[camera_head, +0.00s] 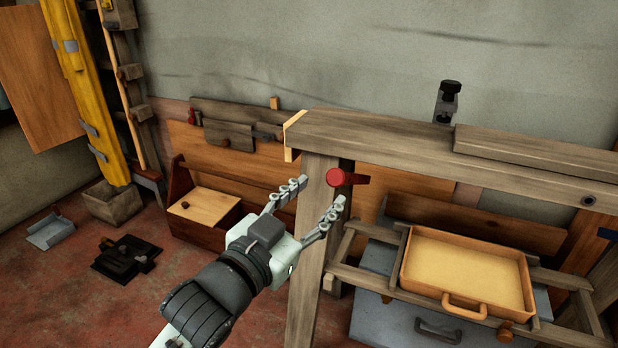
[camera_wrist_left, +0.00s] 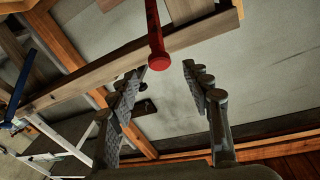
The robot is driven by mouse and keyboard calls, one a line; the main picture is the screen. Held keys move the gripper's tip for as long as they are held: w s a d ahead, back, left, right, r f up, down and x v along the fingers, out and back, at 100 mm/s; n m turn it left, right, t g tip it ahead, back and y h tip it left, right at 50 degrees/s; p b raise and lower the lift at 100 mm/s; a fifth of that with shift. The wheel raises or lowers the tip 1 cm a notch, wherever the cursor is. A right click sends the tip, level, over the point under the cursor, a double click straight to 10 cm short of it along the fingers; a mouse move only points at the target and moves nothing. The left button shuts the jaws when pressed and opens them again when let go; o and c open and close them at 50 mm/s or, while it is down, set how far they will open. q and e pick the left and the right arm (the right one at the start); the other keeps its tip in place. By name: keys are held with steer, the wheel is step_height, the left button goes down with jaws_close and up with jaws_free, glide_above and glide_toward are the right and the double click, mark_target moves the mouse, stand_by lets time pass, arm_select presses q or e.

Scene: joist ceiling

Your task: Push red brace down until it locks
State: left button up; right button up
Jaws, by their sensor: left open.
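The red brace (camera_head: 347,178) is a short red lever on the upper part of the wooden trestle leg (camera_head: 312,250), just below the top beam (camera_head: 400,140). I cannot tell whether a finger touches the brace. My right gripper is not in view.
A tan tray (camera_head: 408,270) rests on the trestle's lower rails at the right. A dark clamp (camera_head: 447,103) stands on the beam. A wooden toolbox (camera_head: 178,222) sits on the floor behind my left gripper.

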mark_target(333, 181)
arm_select(q)
steer(key=x, duration=0.7)
steer(key=shift+d, duration=0.1)
steer(key=shift+c, duration=0.6)
jaws_close()
